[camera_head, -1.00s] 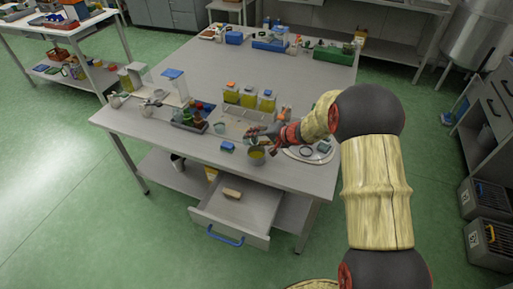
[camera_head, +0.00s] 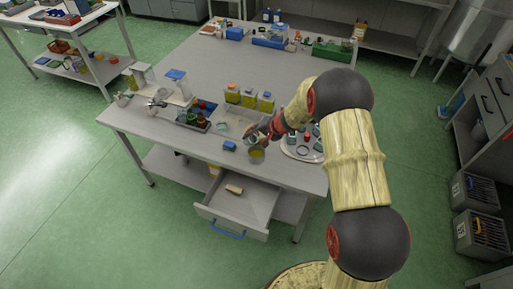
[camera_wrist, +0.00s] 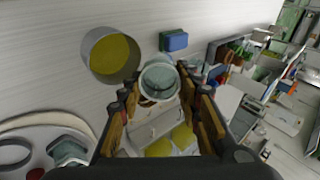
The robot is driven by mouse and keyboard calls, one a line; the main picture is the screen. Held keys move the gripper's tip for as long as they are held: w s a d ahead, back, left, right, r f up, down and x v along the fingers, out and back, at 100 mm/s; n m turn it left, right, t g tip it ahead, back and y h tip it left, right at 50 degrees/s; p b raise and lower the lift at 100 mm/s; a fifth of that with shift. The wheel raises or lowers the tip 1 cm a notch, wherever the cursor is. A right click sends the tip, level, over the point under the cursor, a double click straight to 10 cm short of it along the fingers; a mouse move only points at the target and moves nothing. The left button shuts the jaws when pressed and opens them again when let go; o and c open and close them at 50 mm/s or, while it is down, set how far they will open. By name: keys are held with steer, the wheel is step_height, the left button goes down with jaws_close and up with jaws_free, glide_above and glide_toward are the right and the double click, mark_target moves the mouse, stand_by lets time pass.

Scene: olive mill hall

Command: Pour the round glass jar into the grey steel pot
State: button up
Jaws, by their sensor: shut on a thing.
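The grey steel pot (camera_head: 257,157) stands near the front edge of the table, and yellow liquid shows inside it. It also shows in the wrist view (camera_wrist: 88,52) at upper left. My gripper (camera_head: 262,137) is just behind the pot. In the wrist view my gripper (camera_wrist: 162,97) is shut on the round glass jar (camera_wrist: 158,82), a clear greenish jar whose round mouth shows beside the pot's rim. The jar looks tilted, and its mouth is apart from the pot in this view. I cannot tell how much it holds.
A blue sponge (camera_head: 229,146) lies left of the pot. A round white tray (camera_head: 292,151) with small items is to the right. A grey tray (camera_head: 181,124) of bottles and several yellow-filled containers (camera_head: 249,98) stand behind. An open drawer (camera_head: 257,207) juts out below the table front.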

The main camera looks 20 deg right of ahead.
steer(key=shift+w+a+g+h+p, duration=0.5)
steer(key=shift+g+p, duration=0.1)
steer(key=shift+p, duration=3.15)
steer(key=p, duration=0.7)
steer(key=w+a+g+h+p, duration=0.1)
steer(key=p, duration=0.6)
steer(key=shift+w+f+g, duration=0.2)
steer(key=shift+w+g, duration=0.1)
steer(key=shift+w+a+f+h+p, duration=0.1)
steer(key=shift+h+p, duration=0.2)
steer(key=shift+p, duration=0.55)
steer(key=p, duration=0.3)
steer(key=shift+w+a+f+g, duration=0.15)
steer(key=shift+a+f+g, duration=0.05)
steer(key=shift+f+g, duration=0.2)
steer(key=shift+w+a+f+g+h, duration=0.3)
steer(key=shift+w+f+g+h, duration=0.15)
steer(key=shift+f, duration=0.2)
steer(key=shift+w+a+f, duration=0.1)
steer(key=shift+w+f, duration=0.05)
steer(key=b, duration=0.1)
steer(key=g+h+b, duration=0.1)
steer(key=b, duration=0.1)
steer(key=shift+w+a+f, duration=0.2)
steer(key=shift+w+a, duration=0.05)
steer(key=shift+w, duration=0.05)
steer(key=shift+w+b, duration=0.1)
steer(key=shift+b, duration=0.65)
